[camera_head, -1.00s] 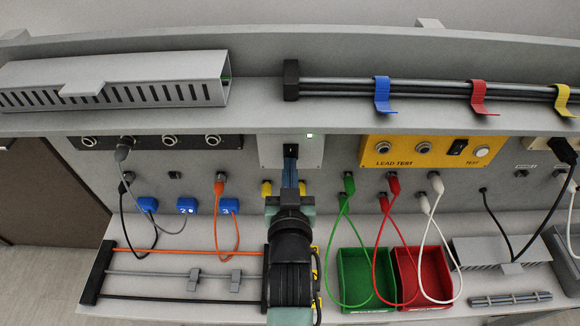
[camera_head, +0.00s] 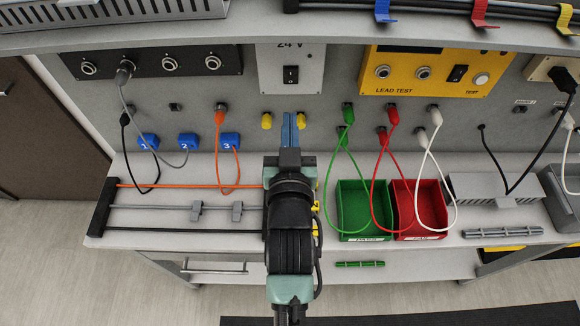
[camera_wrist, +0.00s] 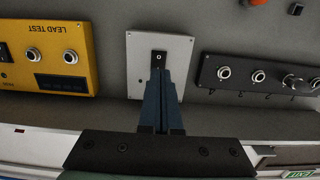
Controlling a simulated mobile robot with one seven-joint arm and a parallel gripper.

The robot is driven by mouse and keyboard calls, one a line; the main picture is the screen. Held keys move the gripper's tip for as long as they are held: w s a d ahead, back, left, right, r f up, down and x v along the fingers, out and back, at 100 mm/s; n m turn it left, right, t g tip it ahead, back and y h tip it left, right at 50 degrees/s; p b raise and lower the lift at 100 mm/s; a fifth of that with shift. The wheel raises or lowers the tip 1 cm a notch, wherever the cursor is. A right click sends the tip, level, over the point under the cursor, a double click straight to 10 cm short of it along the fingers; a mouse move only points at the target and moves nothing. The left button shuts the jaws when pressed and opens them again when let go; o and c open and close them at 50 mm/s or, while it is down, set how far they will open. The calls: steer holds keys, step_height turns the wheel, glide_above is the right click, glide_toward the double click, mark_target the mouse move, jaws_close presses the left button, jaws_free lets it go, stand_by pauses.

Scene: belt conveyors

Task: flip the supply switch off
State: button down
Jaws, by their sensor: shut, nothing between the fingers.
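The supply switch (camera_head: 291,74) is a black rocker on a light grey panel (camera_head: 266,75) marked 24 V, under the shelf. It also shows in the wrist view (camera_wrist: 160,56), with a small pale round mark and its near part covered by my fingers. I cannot tell which way it is tipped. My gripper (camera_head: 290,117) has its blue fingers together and empty, pointing at the panel. In the head view the tips appear below the switch. In the wrist view the fingers (camera_wrist: 161,78) reach up to it; contact is unclear.
Yellow plugs (camera_head: 267,120) flank my fingers. The yellow lead test box (camera_head: 420,76) is to the right, with green and red leads hanging beneath. A black socket panel (camera_head: 150,65) is at left. Green (camera_head: 347,193) and red (camera_head: 402,193) bins stand below right. The shelf (camera_head: 180,40) overhangs.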

steer(key=s, duration=0.1)
steer(key=s+f+b, duration=0.1)
steer(key=s, duration=0.1)
steer(key=s+b, duration=0.1)
steer(key=s, duration=0.1)
steer(key=shift+s+f, duration=0.15)
steer(key=shift+f, duration=0.1)
steer(key=shift+s, duration=0.1)
steer(key=w+r+t+b, duration=0.1)
steer(key=w+r+t, duration=0.1)
steer(key=r, duration=0.8)
steer(key=w+r+t, duration=0.2)
steer(key=r, duration=0.8)
steer(key=s+r+t, duration=0.3)
steer(key=s+r, duration=0.1)
steer(key=r, duration=0.7)
steer(key=s+r+t+b, duration=0.1)
steer(key=s+r+t, duration=0.2)
steer(key=r, duration=0.9)
steer(key=shift+s+r, duration=0.3)
steer(key=shift+s, duration=0.85)
